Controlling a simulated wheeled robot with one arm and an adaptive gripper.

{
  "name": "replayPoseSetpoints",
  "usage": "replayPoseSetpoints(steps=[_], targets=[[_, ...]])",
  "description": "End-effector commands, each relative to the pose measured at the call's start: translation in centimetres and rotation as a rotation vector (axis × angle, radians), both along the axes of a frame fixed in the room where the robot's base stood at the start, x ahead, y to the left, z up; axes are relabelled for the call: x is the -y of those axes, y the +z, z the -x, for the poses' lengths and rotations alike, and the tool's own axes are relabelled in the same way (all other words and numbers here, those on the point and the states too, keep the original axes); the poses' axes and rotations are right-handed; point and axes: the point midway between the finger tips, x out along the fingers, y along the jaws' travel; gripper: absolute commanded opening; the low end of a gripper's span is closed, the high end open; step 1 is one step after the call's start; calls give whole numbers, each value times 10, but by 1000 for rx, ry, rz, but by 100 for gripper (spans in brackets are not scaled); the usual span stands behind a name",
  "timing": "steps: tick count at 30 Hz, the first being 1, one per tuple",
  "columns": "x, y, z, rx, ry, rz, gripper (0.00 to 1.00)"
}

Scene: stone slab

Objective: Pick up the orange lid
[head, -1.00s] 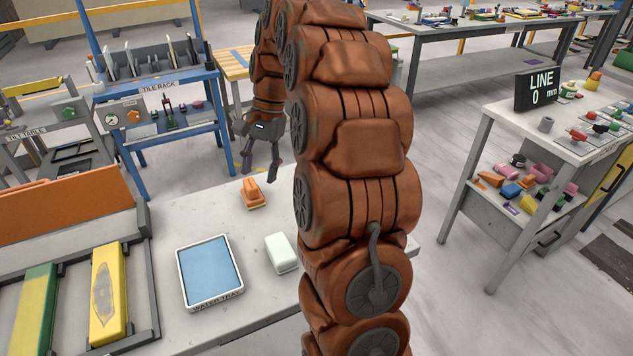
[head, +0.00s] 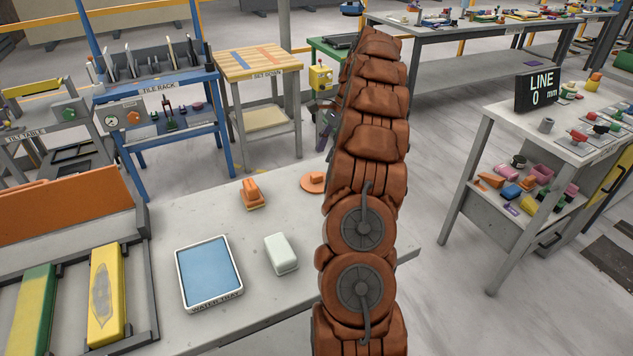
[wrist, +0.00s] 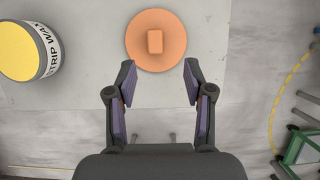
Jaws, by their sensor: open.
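The orange lid (head: 313,182) is a flat round disc with a block-shaped knob, lying on the grey table in the head view, left of my arm and partly covered by it. In the wrist view the orange lid (wrist: 156,41) lies just beyond the fingertips, roughly centred between them. My gripper (wrist: 158,75) is open and empty, with purple pads on its two fingers. In the head view my gripper is mostly hidden behind my arm, above the table's far edge.
A yellow-topped tub (wrist: 28,50) labelled strip wax stands left of the lid in the wrist view. An orange-handled block (head: 252,194), a white block (head: 281,254) and a blue water tray (head: 240,287) are on the table (head: 165,225).

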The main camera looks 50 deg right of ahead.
Motion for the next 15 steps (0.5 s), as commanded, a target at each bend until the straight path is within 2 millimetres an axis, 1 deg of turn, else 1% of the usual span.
replayPoseSetpoints(steps=[7,15], targets=[[-8,-14,-1,-2,3,-2,52],[-10,-22,-2,1,2,0,52]])
